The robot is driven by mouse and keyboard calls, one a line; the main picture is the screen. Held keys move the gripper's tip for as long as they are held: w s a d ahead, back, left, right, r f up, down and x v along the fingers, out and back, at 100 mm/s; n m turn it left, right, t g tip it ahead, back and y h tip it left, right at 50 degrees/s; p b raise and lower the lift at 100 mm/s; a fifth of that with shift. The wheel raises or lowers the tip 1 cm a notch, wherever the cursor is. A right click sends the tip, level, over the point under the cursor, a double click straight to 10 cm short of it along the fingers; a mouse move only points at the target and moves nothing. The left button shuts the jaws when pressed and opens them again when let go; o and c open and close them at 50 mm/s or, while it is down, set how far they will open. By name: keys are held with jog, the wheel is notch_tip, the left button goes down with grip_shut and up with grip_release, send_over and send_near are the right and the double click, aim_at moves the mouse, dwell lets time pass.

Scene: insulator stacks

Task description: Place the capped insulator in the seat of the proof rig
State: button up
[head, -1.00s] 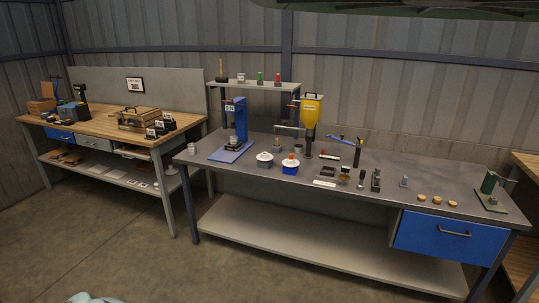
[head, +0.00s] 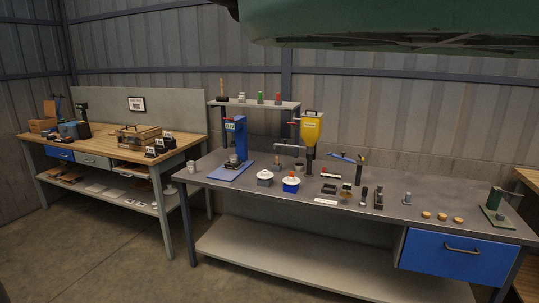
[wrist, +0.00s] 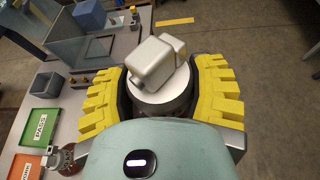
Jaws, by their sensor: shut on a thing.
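My gripper (wrist: 162,80) shows in the wrist view, its yellow padded fingers shut on both sides of a pale round piece with a silver-grey, box-like top. This held piece (wrist: 158,64) looks like the capped insulator; its underside is hidden. In the head view, a blue press-like stand (head: 238,138) with a "kN" sign stands at the left of the grey bench and looks like the proof rig. A small dark-and-metal seat (head: 233,161) sits on its blue base plate. My gripper is out of the head view, so its distance from the rig cannot be told.
The grey bench (head: 408,200) holds two white-topped pots, a yellow hopper (head: 311,128) and several small tools. A wooden bench (head: 95,146) stands left. The wrist view shows a green PASS tray (wrist: 40,127), an orange tray (wrist: 24,166) and a blue bin (wrist: 89,16).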

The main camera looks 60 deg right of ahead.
jog(key=w+d+r+m+h+b, duration=0.1)
jog(key=d+m+h, duration=0.1)
jog(key=d, duration=0.5)
jog(key=w+d+r+m+h+b, duration=0.1)
jog(key=w+d+h, duration=0.1)
jog(key=d, duration=0.4)
notch_tip(320, 180, up, 37)
jog(key=p, duration=3.7)
jog(key=shift+a+t+p, duration=0.15)
jog(key=shift+t+p, duration=0.25)
